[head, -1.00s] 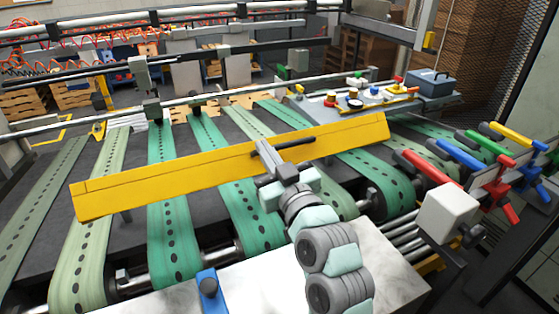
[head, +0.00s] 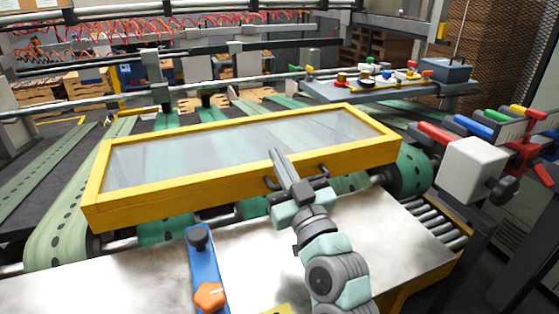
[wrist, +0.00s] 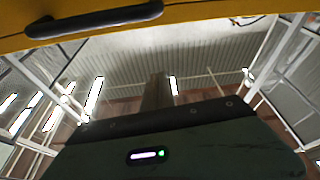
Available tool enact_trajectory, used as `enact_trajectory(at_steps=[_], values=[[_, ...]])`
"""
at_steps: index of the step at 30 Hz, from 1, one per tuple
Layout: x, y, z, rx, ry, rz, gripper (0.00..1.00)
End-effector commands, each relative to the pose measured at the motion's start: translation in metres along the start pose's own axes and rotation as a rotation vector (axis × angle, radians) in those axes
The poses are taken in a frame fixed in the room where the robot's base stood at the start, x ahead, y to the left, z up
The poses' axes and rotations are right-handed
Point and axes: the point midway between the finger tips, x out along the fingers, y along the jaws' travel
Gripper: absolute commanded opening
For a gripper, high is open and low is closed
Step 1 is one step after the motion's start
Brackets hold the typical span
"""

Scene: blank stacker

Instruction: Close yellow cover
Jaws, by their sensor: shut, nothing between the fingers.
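The yellow cover (head: 150,199) is a long yellow frame with a clear panel in it. In the head view it lies low across the green belts, its panel facing up and its front edge toward me. A dark handle (head: 297,180) sits on its front edge; in the wrist view the black handle (wrist: 95,19) shows on the yellow edge at the top. My gripper (head: 277,155) is shut and empty. Its fingers overlap the front edge near the handle in the head view; whether they touch the cover I cannot tell.
A blue bar with an orange knob (head: 209,296) lies on the metal table (head: 120,285) in front. Coloured clamp handles (head: 470,127) and a white block (head: 473,170) stand at the right. A tray with small parts (head: 340,90) is behind the cover.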

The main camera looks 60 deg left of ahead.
Motion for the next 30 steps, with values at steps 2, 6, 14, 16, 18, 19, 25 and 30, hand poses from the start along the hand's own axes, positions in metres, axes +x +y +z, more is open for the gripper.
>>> enact_trajectory(at_steps=[2,6,14,16,18,19,25,30], values=[[-0.001,0.000,0.003,0.000,0.000,0.000,0.00],[-0.001,0.000,0.004,0.000,0.000,0.000,0.00],[-0.001,0.000,0.004,0.000,0.000,0.000,0.00],[-0.001,0.000,0.004,0.000,0.000,0.000,0.00],[-0.004,0.000,0.004,0.001,0.000,0.001,0.00],[-0.006,0.000,0.004,0.001,0.000,0.002,0.00],[-0.035,0.001,0.003,0.002,0.000,0.004,0.00],[-0.062,0.002,0.004,0.003,0.000,0.005,0.00]])
